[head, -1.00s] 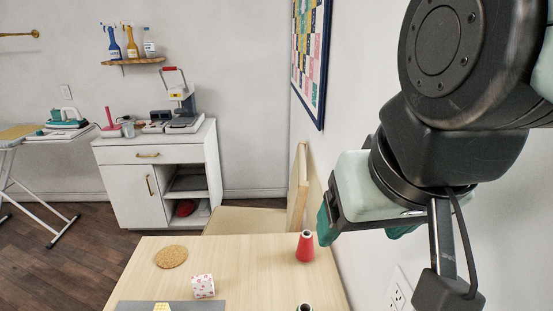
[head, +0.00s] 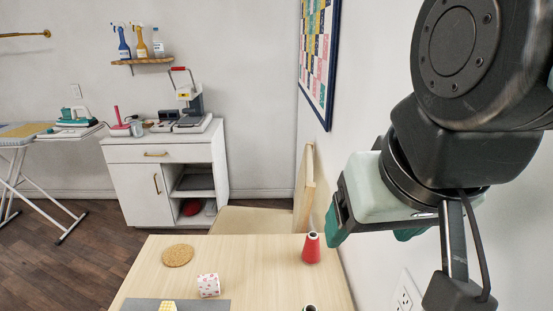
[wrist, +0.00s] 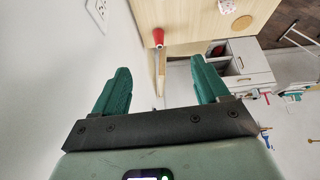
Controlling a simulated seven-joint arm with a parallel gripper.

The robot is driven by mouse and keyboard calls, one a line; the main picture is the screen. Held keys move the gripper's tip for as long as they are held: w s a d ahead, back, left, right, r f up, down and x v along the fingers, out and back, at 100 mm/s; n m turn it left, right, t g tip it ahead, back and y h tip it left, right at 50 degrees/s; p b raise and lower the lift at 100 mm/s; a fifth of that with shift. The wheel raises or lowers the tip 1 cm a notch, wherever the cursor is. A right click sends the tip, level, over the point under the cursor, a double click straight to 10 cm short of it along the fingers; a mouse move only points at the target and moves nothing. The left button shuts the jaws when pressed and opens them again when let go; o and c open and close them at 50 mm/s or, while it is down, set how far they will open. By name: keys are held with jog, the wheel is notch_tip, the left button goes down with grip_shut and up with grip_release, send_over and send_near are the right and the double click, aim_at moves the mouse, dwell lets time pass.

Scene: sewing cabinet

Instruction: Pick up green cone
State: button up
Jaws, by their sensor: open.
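No cone that I can tell is green shows in either view. A red cone (head: 311,249) stands upright near the right edge of the table; it also shows in the wrist view (wrist: 158,37), beyond my fingers. The top of another cone (head: 309,308) pokes in at the bottom edge of the head view; its body is cut off, so I cannot tell its colour. My gripper (head: 372,231) hangs to the right of the red cone, apart from it. In the wrist view my gripper (wrist: 160,72) has its two green fingers wide apart with nothing between them.
The light wood table (head: 245,262) carries a cork disc (head: 178,255), a patterned white block (head: 208,285) and a grey mat (head: 200,304). A wall with an outlet (head: 407,296) stands close by my gripper. A chair (head: 304,190) is behind the table.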

jog(key=w+a+f+n+g+h, duration=0.1)
jog(key=w+a+f+n+h, duration=0.15)
jog(key=f+n+h, duration=0.5)
jog(key=w+a+f+n+h, duration=0.1)
jog(key=w+f+n+h, duration=0.2)
jog(key=f, duration=0.7)
jog(key=w+a+f+n+g+h, duration=0.1)
jog(key=w+a+f+n+h, duration=0.1)
jog(key=f+n+h, duration=0.5)
jog(key=n+t+y, duration=0.6)
jog(key=n+t, duration=0.4)
send_near(314, 305)
jog(key=shift+a+f, duration=0.2)
jog(key=shift+f, duration=0.15)
jog(key=x, duration=1)
jog(key=shift+d, duration=0.2)
